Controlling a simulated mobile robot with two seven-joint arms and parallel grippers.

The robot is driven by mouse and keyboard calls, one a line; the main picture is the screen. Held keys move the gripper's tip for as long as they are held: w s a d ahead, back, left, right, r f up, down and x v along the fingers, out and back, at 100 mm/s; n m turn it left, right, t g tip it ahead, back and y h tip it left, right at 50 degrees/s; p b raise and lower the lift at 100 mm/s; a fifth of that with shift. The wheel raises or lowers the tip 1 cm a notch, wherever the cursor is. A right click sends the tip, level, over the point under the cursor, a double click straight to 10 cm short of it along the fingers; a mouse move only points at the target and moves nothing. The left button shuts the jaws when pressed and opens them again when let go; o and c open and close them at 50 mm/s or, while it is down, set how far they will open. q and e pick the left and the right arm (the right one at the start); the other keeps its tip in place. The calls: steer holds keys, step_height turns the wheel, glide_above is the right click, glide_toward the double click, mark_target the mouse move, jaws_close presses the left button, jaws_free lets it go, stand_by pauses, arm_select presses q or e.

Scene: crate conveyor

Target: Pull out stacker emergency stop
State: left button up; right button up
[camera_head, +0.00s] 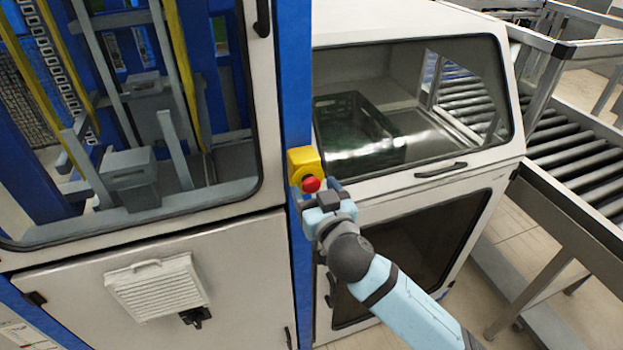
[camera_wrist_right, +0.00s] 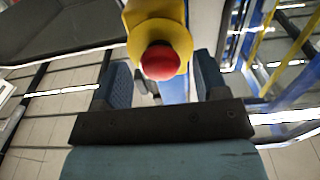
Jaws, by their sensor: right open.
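The stacker emergency stop is a red mushroom button (camera_head: 311,184) on a yellow box (camera_head: 304,160), fixed to the blue post between the two machine housings. In the right wrist view the red button (camera_wrist_right: 160,62) and its yellow housing (camera_wrist_right: 157,18) appear at the top middle, in line with the gap between the fingers. My right gripper (camera_head: 316,189) is open at the button, with a finger to each side of it; it also shows in the right wrist view (camera_wrist_right: 162,85). I cannot tell whether the fingers touch the button. My left gripper is in neither view.
The blue post (camera_head: 296,70) carries the box. To its right is a white housing with a window and a door handle (camera_head: 441,170); a dark green crate (camera_head: 355,130) shows inside. A roller conveyor (camera_head: 575,150) stands at the far right. A glazed stacker door (camera_head: 130,215) is on the left.

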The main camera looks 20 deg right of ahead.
steer(key=shift+w, duration=1)
